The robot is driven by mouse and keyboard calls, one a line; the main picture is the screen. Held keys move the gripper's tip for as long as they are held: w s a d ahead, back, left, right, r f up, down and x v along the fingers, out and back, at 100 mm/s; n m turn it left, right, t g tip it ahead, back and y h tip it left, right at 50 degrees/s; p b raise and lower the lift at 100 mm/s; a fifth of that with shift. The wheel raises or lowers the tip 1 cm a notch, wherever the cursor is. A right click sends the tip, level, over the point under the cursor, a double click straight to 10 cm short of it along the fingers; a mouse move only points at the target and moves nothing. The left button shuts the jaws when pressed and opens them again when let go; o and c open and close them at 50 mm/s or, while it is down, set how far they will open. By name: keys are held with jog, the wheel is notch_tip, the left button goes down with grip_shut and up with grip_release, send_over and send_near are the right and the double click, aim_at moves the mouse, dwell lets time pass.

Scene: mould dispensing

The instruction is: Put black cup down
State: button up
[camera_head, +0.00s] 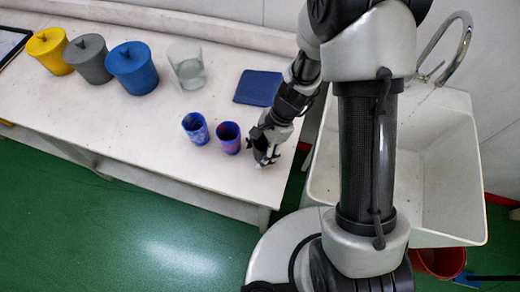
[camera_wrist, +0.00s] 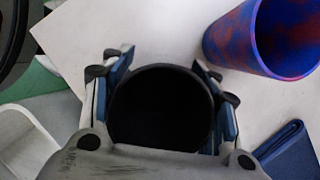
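The black cup (camera_wrist: 160,108) fills the middle of the wrist view, its round dark opening facing the camera. The two blue-padded fingers of my gripper (camera_wrist: 164,66) lie against its opposite sides, so the gripper is shut on it. In the head view my gripper (camera_head: 263,149) is low over the right end of the white table (camera_head: 130,120), near its front edge. There the cup is hard to tell from the dark fingers. I cannot tell whether its base touches the table.
A red-and-blue cup (camera_head: 229,138) stands just left of my gripper, with another blue patterned cup (camera_head: 195,129) beyond. A blue mat (camera_head: 258,87) lies behind. A clear beaker (camera_head: 187,65) and lidded blue pot (camera_head: 132,68) stand farther left. A white sink (camera_head: 440,170) is at right.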

jog(key=o, duration=0.4)
jog(key=shift+r, duration=0.1)
